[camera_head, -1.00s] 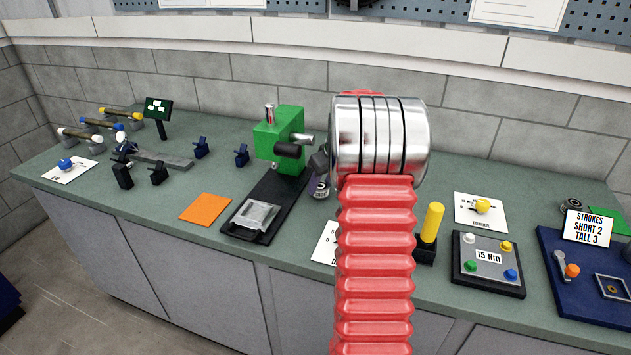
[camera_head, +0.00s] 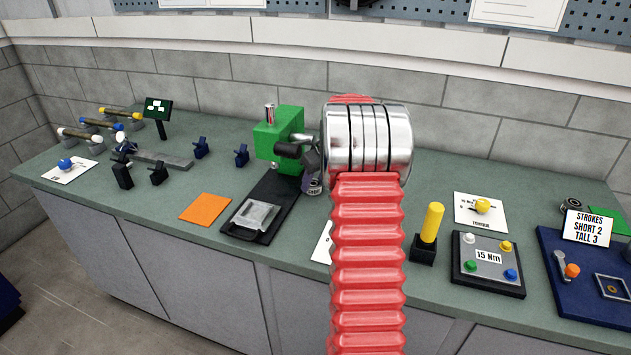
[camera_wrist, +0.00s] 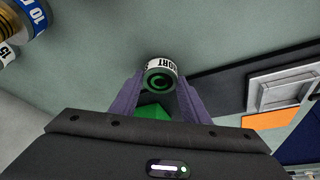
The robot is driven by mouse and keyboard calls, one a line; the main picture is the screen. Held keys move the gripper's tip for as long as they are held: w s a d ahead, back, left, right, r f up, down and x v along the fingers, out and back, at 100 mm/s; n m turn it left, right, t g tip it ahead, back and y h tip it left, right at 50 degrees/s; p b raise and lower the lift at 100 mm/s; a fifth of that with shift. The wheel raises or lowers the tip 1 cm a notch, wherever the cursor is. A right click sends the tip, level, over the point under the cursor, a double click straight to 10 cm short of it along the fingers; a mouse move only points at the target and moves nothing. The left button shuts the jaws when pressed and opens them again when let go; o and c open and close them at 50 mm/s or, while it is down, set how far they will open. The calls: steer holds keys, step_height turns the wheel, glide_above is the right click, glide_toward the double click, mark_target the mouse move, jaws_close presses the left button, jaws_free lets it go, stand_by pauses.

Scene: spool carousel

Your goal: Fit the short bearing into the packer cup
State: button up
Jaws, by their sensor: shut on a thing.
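My gripper (camera_wrist: 159,84) is shut, its two purple fingers on either side of a small round piece with a white label, the short bearing (camera_wrist: 162,68). The label reads partly as "SHORT", and a dark centre with a green ring faces the wrist camera. In the head view, my gripper (camera_head: 311,164) and the bearing (camera_head: 313,187) are just right of the green press-like machine (camera_head: 279,140), partly hidden by my arm. Whether the bearing touches the bench is unclear. I cannot identify the packer cup with certainty.
The green machine stands on a black base (camera_head: 270,205) with a metal tray (camera_head: 253,216). An orange mat (camera_head: 206,208) lies to its left. Right of my arm are a yellow post (camera_head: 432,222), a "15 Nm" panel (camera_head: 488,264) and a blue board (camera_head: 573,290) with a strokes sign (camera_head: 588,228).

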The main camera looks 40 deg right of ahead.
steer(key=o, duration=1.3)
steer(key=shift+f, duration=0.1)
steer(key=v, duration=1.2)
steer(key=shift+o, duration=0.3)
steer(key=shift+s, duration=0.1)
